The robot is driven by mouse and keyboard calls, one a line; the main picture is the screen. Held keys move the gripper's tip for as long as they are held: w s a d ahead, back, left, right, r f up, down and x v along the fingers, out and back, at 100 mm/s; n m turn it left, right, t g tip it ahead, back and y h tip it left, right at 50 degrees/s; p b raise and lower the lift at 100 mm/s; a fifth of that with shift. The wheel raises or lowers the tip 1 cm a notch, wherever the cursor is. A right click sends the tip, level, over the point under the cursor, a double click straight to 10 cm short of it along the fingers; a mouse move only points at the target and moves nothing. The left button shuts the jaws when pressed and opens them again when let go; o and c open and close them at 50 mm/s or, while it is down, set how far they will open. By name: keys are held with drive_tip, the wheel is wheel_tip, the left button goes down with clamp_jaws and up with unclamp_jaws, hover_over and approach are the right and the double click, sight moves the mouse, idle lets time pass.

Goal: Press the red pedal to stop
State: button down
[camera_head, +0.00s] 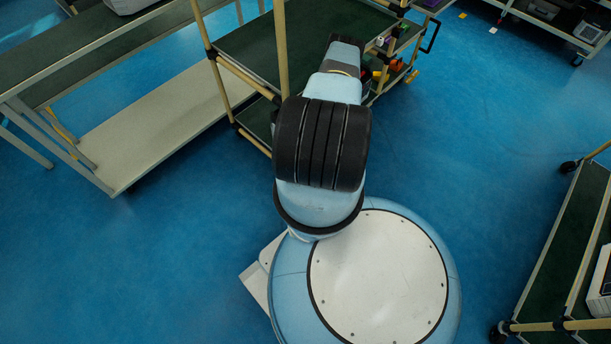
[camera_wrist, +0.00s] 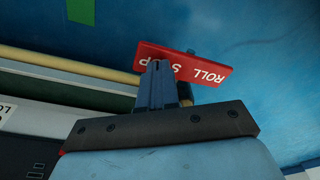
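The red pedal (camera_wrist: 205,68) is a flat red plate with white lettering reading "ROLL" and a partly covered second word, upside down in the wrist view. It sits at the end of a tan tube. My gripper (camera_wrist: 159,66) shows blue fingers held together, with nothing visible between them. Its fingertips overlap the pedal's left part in the picture and cover some letters. I cannot tell whether they touch it. In the head view my arm hides the gripper, and the pedal does not show.
A cart with green shelves (camera_head: 245,45) and tan posts stands ahead of my arm. A long bench (camera_head: 150,125) is at left. Another green-shelved cart (camera_head: 560,240) stands at right. Blue floor (camera_head: 470,130) is clear between them. A tan tube (camera_wrist: 70,64) crosses the wrist view.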

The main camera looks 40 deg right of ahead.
drive_tip(key=shift+f, duration=0.25)
drive_tip(key=shift+r, duration=3.55)
drive_tip(key=shift+s, duration=0.15)
